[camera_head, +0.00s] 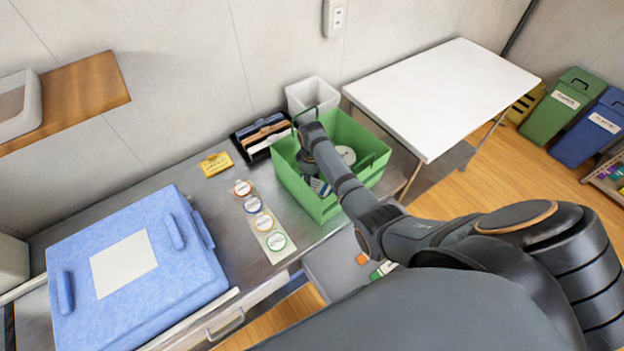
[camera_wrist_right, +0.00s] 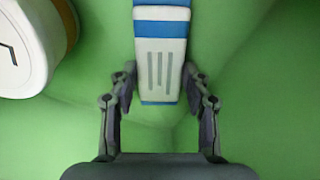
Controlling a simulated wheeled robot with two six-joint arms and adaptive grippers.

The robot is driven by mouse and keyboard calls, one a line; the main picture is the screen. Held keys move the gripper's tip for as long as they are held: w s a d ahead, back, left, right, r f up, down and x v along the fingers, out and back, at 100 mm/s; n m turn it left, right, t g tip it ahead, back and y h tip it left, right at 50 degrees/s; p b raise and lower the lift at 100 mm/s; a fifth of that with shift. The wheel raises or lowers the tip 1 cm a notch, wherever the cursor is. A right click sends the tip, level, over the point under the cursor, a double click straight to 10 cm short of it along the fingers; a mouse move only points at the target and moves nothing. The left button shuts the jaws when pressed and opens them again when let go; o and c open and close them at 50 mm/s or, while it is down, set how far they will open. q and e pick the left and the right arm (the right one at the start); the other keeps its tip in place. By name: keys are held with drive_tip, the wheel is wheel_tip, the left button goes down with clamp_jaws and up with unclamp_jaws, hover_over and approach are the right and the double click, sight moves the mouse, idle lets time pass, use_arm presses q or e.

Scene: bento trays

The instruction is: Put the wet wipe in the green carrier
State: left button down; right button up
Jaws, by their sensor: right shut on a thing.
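The green carrier (camera_head: 297,189) stands on the grey counter. My right arm reaches down into it, and its walls fill the right wrist view (camera_wrist_right: 255,120). My right gripper (camera_wrist_right: 160,85) is shut on the wet wipe (camera_wrist_right: 160,57), a white packet with blue bands, between its fingertips. A small part of the packet (camera_head: 320,186) shows inside the carrier in the head view. Whether it touches the carrier's floor I cannot tell. My left gripper is not in view.
A round white-lidded container (camera_head: 346,155) is also in the carrier, left of the packet in the wrist view (camera_wrist_right: 22,45). A black tray (camera_head: 262,136) and a white bin (camera_head: 313,95) stand behind. A blue box (camera_head: 130,270) and round-labelled strip (camera_head: 262,222) are left.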

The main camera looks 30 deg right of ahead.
drive_tip(key=o, duration=0.8)
drive_tip(key=shift+f, duration=0.1)
wheel_tip(320, 180, up, 12)
drive_tip(key=shift+r+b, duration=0.15)
drive_tip(key=shift+b, duration=0.55)
